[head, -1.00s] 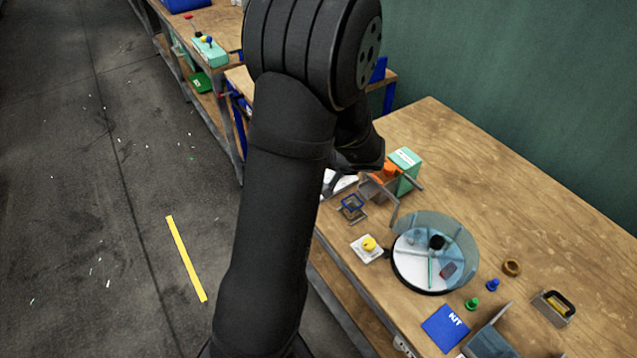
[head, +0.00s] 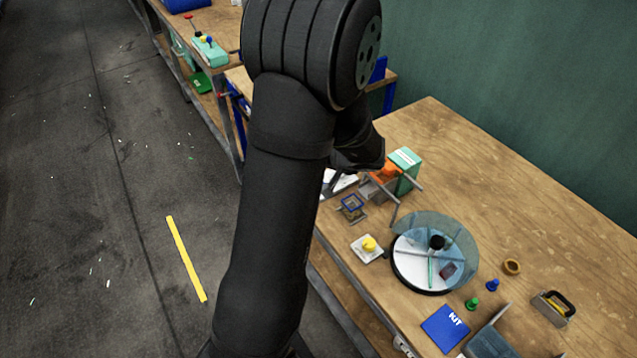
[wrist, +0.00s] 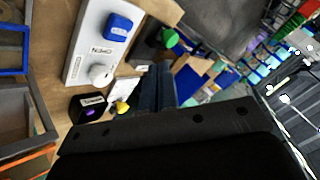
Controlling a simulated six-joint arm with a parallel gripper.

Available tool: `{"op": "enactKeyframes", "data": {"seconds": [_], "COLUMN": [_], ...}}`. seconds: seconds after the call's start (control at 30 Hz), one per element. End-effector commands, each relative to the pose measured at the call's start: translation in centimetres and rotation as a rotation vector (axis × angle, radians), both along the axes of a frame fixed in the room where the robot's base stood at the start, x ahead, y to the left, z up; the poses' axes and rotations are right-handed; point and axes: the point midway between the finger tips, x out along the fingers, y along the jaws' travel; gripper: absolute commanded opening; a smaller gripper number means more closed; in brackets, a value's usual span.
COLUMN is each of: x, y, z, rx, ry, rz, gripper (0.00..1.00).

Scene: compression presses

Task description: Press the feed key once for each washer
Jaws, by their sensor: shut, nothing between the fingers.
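My gripper shows in the wrist view as two dark fingers (wrist: 155,75) held together, with nothing between them. In the head view my arm hides most of it, near the orange part at the bench's far left. A white unit (wrist: 84,45) in the wrist view carries a blue key (wrist: 118,27) and a round white knob (wrist: 101,74). The fingers look apart from the key, to its lower right. I cannot tell for sure that this is the feed key. A yellow knob (head: 369,244) sits on a white plate at the bench's left edge. No washer can be made out.
A round dish (head: 408,278) under a clear blue cover stands mid-bench. An orange part (head: 386,173) with grey rods stands by a green box (head: 407,160). A brown ring (head: 512,267), green and blue pegs, and a KIT card (head: 445,327) lie right. The bench's back is clear.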

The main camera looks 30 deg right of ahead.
Motion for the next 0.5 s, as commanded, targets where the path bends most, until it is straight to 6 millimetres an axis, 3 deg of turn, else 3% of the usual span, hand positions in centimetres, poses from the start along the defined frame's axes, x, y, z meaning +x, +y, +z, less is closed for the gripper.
{"op": "enactKeyframes", "data": {"seconds": [0.23, 0.5], "x": [0.0, 0.0], "y": [-0.1, 0.0], "z": [3.4, 3.6], "rx": [-0.004, -0.001], "ry": [-0.003, 0.0], "rz": [0.001, 0.001], "gripper": [0.0, 0.0]}}
